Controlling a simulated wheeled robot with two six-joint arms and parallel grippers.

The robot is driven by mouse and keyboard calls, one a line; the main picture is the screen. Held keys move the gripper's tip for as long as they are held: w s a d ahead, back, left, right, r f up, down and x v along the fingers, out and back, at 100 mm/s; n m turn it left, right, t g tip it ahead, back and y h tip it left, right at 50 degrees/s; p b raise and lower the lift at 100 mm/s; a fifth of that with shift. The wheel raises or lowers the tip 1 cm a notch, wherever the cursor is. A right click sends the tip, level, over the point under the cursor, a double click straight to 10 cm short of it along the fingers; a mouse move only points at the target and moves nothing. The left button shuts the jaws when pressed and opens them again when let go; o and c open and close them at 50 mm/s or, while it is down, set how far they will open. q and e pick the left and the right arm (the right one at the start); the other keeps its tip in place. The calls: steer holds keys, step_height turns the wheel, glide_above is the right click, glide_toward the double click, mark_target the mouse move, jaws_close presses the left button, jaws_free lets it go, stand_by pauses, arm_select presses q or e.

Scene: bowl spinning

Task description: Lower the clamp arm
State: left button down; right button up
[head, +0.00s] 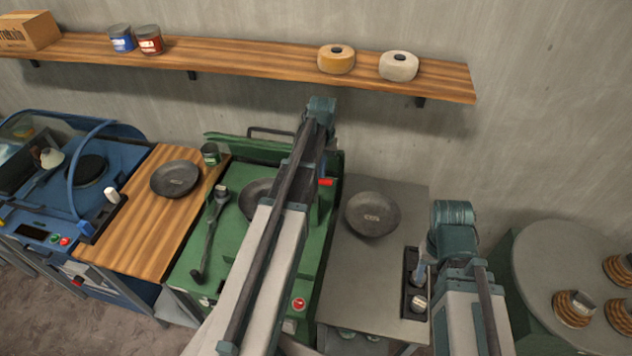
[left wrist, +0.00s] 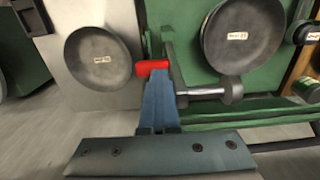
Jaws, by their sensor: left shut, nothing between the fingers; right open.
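A green machine (head: 226,238) stands in the middle of the head view with a dark bowl (head: 256,196) on it, partly hidden by my left arm. A red handle (head: 326,182) shows at its right side; it also shows in the left wrist view (left wrist: 152,68). There a grey rod with a round end (left wrist: 215,92) lies beside the handle, below the machine's bowl (left wrist: 240,38). It looks like part of the clamp arm. My left gripper (left wrist: 158,92) is shut and empty, its tip right at the red handle; contact is unclear.
The black tray (head: 410,312) stands on the grey table, with another bowl (head: 372,214) behind it. A third bowl (head: 175,178) lies on the wooden table at left. A blue machine (head: 60,215) is far left, a round table (head: 570,250) far right, a shelf (head: 250,57) behind.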

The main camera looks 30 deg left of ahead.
arm_select(q)
steer(key=shift+s+a, duration=0.15)
steer(key=shift+a, duration=0.4)
steer(key=shift+s+a, duration=0.15)
steer(key=shift+a, duration=0.4)
steer(key=shift+s+a+f, duration=0.1)
steer(key=shift+s+a, duration=0.1)
steer(key=shift+a, duration=0.5)
steer(key=shift+s+a, duration=0.15)
steer(key=shift+a, duration=0.6)
